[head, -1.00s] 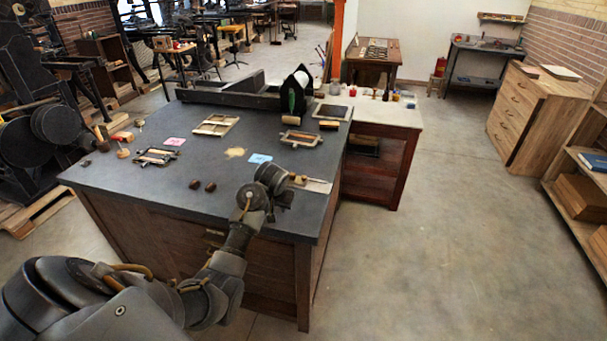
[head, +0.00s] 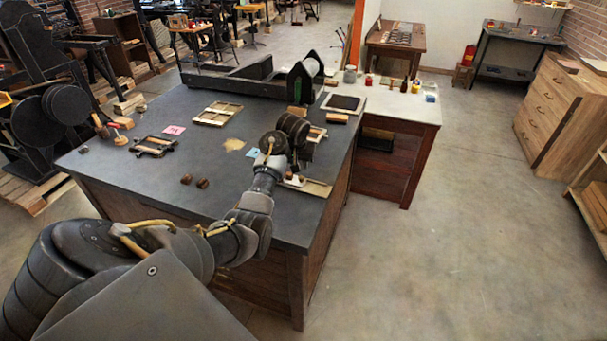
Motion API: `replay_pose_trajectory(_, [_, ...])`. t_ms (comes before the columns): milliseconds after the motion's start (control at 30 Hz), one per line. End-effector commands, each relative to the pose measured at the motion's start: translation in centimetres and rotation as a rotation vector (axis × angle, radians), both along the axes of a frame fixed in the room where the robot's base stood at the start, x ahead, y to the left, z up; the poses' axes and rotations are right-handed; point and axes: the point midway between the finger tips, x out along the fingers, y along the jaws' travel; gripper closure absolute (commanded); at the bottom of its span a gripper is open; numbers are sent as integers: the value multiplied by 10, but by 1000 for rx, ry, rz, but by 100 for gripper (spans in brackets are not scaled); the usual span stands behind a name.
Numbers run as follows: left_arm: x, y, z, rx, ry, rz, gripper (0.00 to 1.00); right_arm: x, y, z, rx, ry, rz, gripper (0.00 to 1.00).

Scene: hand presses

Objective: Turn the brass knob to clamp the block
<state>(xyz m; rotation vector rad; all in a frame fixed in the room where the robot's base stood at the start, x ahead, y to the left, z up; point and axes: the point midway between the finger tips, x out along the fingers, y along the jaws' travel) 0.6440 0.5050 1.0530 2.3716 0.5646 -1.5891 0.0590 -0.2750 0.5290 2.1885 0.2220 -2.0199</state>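My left arm reaches in from the lower left over the dark bench top (head: 215,175). Its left gripper (head: 294,164) is at the bench's right side, seen from behind, so its fingers are mostly hidden. Just below it lies a small metal tray (head: 318,188) with a pale, brassy piece (head: 295,181) at its left end. I cannot tell whether this piece is the brass knob or whether the gripper touches it. A metal frame with a wooden block (head: 317,133) is partly hidden behind the gripper. A similar frame (head: 153,146) lies at the left. My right gripper is not in view.
Two dark brown lumps (head: 195,182), a wooden frame (head: 217,113), a pink card (head: 173,130) and a partly hidden blue card (head: 252,152) lie on the bench. A dark angled rail (head: 235,80) stands along the back. A side table (head: 400,108) adjoins at right. Floor is free at right.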

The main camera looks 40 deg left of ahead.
Motion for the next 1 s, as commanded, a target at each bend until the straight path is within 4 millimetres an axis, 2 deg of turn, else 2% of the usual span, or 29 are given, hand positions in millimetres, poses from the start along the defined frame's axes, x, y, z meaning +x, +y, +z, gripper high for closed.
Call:
replay_pose_trajectory(167, [10, 6, -28, 1, 6, 0, 71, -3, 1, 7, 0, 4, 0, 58])
replay_pose_trajectory(300, [19, 10, -54, -1, 5, -1, 71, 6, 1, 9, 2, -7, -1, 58])
replay_pose_trajectory(500, [30, 13, -78, 0, 3, -3, 71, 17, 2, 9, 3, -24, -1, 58])
replay_pose_trajectory(700, [34, 16, -89, 1, 1, -3, 71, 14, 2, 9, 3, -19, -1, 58])
replay_pose_trajectory(1000, [34, 16, -90, 1, 1, -3, 71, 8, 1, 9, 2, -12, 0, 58])
